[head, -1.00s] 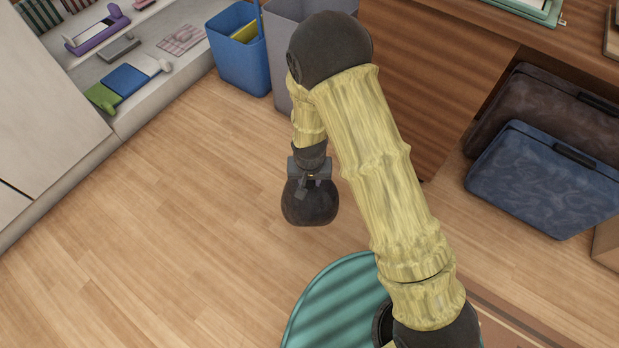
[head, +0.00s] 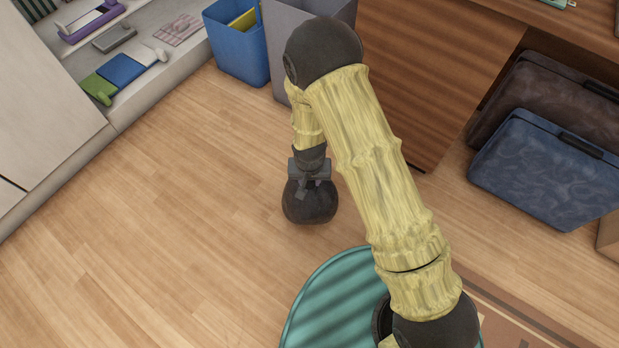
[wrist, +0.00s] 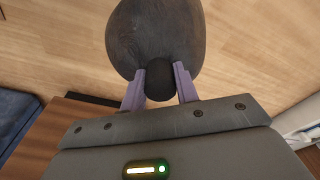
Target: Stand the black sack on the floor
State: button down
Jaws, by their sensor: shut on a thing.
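The black sack (head: 310,206) is a dark, rounded bag with a narrow neck. It hangs or stands upright below my gripper (head: 309,176) in the head view; I cannot tell whether its base touches the floor (head: 190,210). In the wrist view, my gripper (wrist: 160,84) has its two purple fingers on either side of the sack's neck, shut on it. The sack's round body (wrist: 157,35) shows beyond the fingertips, with wooden floor behind it. The gripper hides part of the sack's top in the head view.
A blue bin (head: 238,45) and a grey bin (head: 285,30) stand behind, beside a wooden desk (head: 425,80). Blue (head: 545,172) and brown (head: 560,95) cases lean at the right. A shelf unit (head: 50,110) lines the left. The floor left of the sack is clear.

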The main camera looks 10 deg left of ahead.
jog(key=shift+f, duration=0.4)
dwell(0.8)
jog(key=c, duration=1.1)
grip_release()
jog(key=shift+o, duration=0.7)
notch_tip(320, 180, up, 17)
jog(key=s+p, duration=0.2)
jog(key=p, duration=0.6)
jog(key=shift+d, duration=0.25)
